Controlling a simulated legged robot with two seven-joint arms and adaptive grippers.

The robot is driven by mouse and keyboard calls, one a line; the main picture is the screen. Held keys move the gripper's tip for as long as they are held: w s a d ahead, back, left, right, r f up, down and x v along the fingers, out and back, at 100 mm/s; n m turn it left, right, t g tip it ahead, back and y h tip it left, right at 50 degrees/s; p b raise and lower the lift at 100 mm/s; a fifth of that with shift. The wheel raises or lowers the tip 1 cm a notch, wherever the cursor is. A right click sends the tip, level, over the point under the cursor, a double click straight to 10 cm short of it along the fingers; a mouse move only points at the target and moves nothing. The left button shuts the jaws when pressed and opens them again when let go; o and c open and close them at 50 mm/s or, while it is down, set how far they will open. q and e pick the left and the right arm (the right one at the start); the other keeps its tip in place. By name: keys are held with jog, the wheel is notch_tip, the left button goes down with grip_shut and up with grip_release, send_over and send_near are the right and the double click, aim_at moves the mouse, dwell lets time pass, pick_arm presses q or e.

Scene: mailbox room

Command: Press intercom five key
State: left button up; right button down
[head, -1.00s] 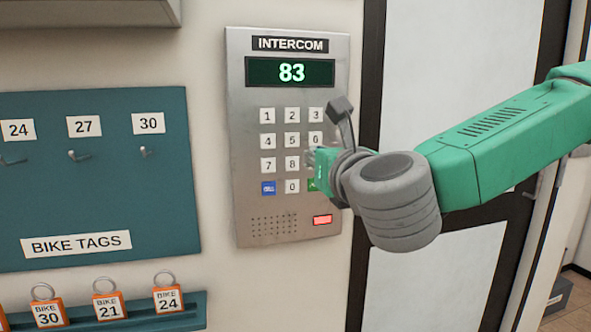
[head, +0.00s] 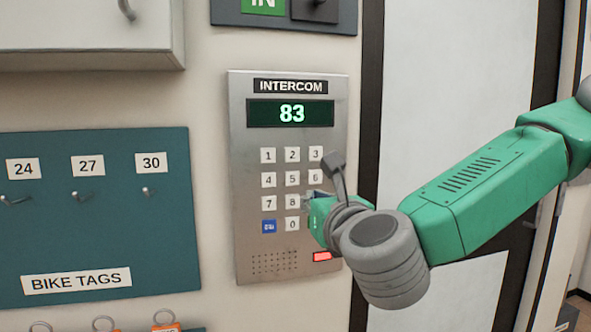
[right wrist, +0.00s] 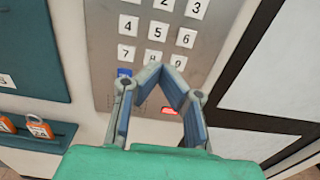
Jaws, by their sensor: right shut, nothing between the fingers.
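The five key (head: 292,179) is a white square in the middle column, second row, uncovered. It also shows in the right wrist view (right wrist: 157,31). My right gripper (head: 311,196) is in front of the keypad's lower right, below and right of the five key, hiding the nine key and the key under it. My left gripper is out of view.
A teal bike tags board (head: 100,240) hangs left of the intercom, with orange bike tags (head: 166,327) below. A dark panel with a green IN sign (head: 263,5) is above. A dark-framed door (head: 410,130) stands to the right.

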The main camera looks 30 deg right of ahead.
aim_at(294, 180)
jog(key=p+x, duration=0.8)
jog(key=x, duration=0.3)
jog(key=shift+w, duration=0.3)
jog(key=shift+w+d, duration=0.15)
jog(key=shift+w, duration=0.35)
